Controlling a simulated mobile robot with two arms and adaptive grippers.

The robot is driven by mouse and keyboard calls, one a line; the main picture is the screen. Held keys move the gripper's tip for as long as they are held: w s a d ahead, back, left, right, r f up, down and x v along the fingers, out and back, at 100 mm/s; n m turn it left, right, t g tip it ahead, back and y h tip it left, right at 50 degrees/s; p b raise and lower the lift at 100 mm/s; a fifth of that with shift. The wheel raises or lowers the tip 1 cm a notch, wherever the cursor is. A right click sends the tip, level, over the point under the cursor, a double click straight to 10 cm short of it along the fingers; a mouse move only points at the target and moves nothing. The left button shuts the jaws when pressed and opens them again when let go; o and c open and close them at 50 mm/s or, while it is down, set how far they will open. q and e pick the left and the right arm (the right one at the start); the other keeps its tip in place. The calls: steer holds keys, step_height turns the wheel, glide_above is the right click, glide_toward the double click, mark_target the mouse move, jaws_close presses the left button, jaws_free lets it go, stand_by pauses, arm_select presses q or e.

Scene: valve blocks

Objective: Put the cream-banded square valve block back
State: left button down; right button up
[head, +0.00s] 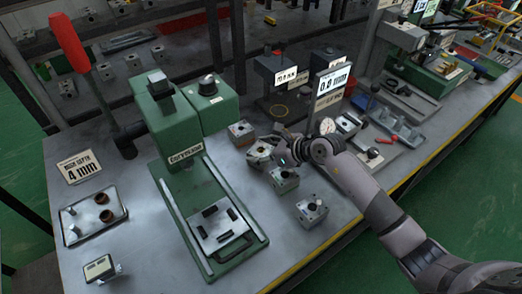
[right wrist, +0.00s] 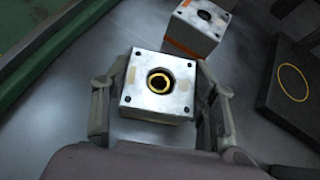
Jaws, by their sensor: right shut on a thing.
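My right gripper (head: 264,150) is shut on a square metal valve block (head: 258,153), close to the green press. In the right wrist view the two fingers of the gripper (right wrist: 158,100) stand on either side of this block (right wrist: 136,103). Its top face has a round hole with a yellow ring inside, corner holes and small tan patches; its side faces are mostly hidden, so I cannot tell its band colour. I cannot tell whether it touches the table. Another block (head: 240,131), with an orange band in the right wrist view (right wrist: 198,25), stands just beyond. My left gripper is not in view.
Two more blocks (head: 284,179) (head: 312,210) stand on the table nearer the front. The green press (head: 172,125) is at left. A dark stand base with a yellow ring (right wrist: 291,82) is to the right. Bare table (head: 290,240) shows at the front.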

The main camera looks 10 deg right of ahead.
steer(key=o, duration=1.7)
steer(key=shift+f, duration=0.1)
steer(key=shift+o, duration=0.2)
steer(key=shift+s+d+r, duration=0.1)
steer(key=shift+d+r, duration=0.05)
steer(key=shift+r, duration=0.1)
steer(key=v, duration=1)
steer(key=shift+s+d+r+b, duration=0.15)
steer(key=shift+s+r+b, duration=0.05)
steer(key=shift+b, duration=0.2)
steer(key=shift+s+d+r, duration=0.25)
steer(key=shift+s+r, duration=0.05)
steer(key=shift+r, duration=0.05)
